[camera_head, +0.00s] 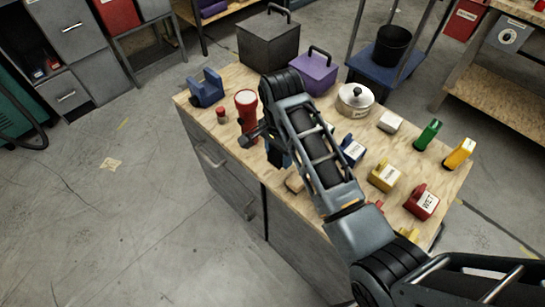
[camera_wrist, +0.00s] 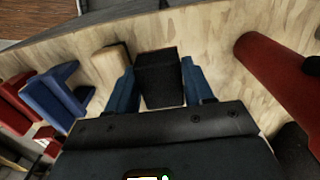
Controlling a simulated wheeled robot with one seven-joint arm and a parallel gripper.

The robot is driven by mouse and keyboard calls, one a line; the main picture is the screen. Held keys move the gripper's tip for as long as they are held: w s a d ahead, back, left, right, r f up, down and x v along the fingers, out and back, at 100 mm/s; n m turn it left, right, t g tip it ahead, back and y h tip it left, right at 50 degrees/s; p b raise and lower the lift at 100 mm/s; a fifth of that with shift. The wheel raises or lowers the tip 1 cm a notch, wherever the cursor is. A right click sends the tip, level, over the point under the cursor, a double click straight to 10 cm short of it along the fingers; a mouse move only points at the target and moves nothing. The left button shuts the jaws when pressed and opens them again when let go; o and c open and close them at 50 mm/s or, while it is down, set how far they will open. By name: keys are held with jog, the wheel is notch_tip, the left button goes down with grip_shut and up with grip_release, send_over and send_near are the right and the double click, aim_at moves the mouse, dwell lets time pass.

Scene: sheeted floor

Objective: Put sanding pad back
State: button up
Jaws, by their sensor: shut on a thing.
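My gripper (camera_wrist: 158,88) is shut on a dark, rough-looking block, seemingly the sanding pad (camera_wrist: 159,72), with one blue finger on each side. The pad's lower part is hidden by the gripper body, and I cannot tell whether it touches the worktop. In the head view my gripper (camera_head: 278,154) is low over the left front part of the wooden worktop (camera_head: 228,83), mostly hidden by my arm. The pad cannot be made out there.
A beige block (camera_head: 294,184) lies near the front edge. A blue holder (camera_head: 206,88), purple box (camera_head: 314,72), pot (camera_head: 355,100) and several labelled blocks share the worktop.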

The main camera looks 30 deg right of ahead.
aim_at(273, 150)
jog(key=w, duration=0.1)
jog(key=f, duration=0.1)
jog(key=w, duration=0.1)
jog(key=shift+w+a+f, duration=0.25)
jog(key=shift+w+f, duration=0.1)
jog(key=shift+f, duration=2.05)
jog(key=shift+f, duration=0.1)
jog(key=o, duration=0.9)
jog(key=shift+o, duration=0.2)
notch_tip(273, 150, up, 12)
